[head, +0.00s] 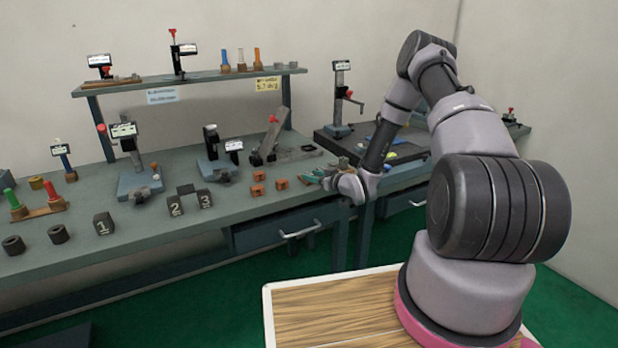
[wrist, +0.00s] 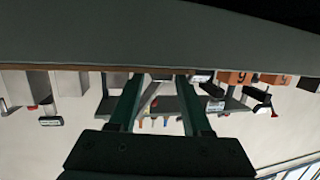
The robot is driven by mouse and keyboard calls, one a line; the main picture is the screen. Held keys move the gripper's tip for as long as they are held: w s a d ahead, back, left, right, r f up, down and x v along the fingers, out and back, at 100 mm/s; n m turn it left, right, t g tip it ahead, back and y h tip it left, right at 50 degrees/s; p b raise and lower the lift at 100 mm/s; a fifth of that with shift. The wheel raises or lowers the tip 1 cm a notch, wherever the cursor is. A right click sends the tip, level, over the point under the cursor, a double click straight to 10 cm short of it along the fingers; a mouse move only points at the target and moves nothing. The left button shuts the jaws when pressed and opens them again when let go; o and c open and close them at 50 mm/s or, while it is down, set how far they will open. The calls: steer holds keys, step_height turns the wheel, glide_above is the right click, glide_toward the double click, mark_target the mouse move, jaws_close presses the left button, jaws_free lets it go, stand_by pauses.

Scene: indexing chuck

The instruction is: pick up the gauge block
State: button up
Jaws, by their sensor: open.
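No block is plainly labelled as the gauge block, so I cannot tell which one it is. In the head view, small orange blocks (head: 281,184) sit near the bench's front edge, left of my gripper. Orange blocks with a dark digit (wrist: 236,77) also show at the upper right of the wrist view, which appears upside down. Dark blocks numbered 1 (head: 103,224), 2 (head: 175,205) and 3 (head: 205,199) stand farther left. My gripper (head: 313,177) is at the bench's front edge. In the wrist view its two fingers (wrist: 158,82) are apart, with nothing held between them.
The workbench (head: 255,207) carries gauge stands (head: 128,160), a tilted fixture (head: 271,135) and dark rings (head: 58,234). A raised shelf (head: 200,76) runs along the back. A drawer with a handle (head: 300,230) is below the front edge.

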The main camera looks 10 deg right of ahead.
jaws_close()
step_height(320, 180, up, 10)
stand_by(0.6)
